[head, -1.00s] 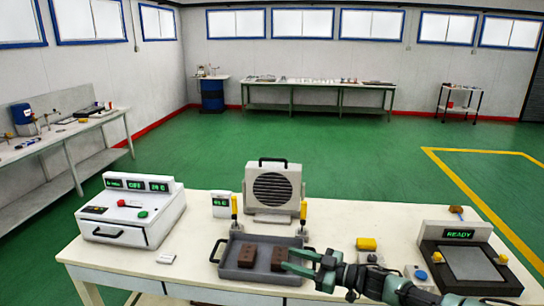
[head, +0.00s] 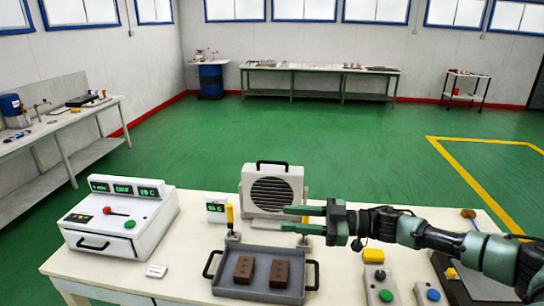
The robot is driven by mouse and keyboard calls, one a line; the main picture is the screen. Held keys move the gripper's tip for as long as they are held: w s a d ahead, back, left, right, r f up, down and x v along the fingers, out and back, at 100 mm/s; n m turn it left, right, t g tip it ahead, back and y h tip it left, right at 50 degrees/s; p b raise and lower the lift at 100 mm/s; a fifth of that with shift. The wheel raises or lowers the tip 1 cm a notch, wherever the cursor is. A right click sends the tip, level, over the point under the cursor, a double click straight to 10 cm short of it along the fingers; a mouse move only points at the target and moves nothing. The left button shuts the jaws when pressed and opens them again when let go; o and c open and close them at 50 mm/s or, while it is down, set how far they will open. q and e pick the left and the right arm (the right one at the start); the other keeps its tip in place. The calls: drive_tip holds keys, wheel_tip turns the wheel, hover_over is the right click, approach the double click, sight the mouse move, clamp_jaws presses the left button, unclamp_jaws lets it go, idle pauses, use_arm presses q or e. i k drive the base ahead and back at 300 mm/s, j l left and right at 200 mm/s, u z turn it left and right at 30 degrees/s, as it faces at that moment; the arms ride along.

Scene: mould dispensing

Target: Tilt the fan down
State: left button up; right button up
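The fan (head: 272,190) is a beige box with a dark round grille and a black handle on top. It stands at the back of the white table, its grille facing the front. My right gripper (head: 294,220) comes in from the right, its two fingers open and pointing left, in front of the fan's lower right part. I cannot tell whether it touches the fan. It hides most of the right clamp behind the tray. The left clamp's yellow handle (head: 229,214) stands upright by the fan's lower left. My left gripper is out of view.
A grey tray (head: 258,293) with two brown blocks (head: 278,273) lies in front of the fan. A white control box (head: 122,220) stands left, with a small display (head: 216,209) beside the fan. Button boxes (head: 379,283) stand at the right.

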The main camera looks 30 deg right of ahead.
sight(266, 188)
drive_tip(key=i+l, duration=1.2)
drive_tip(key=i, duration=0.1)
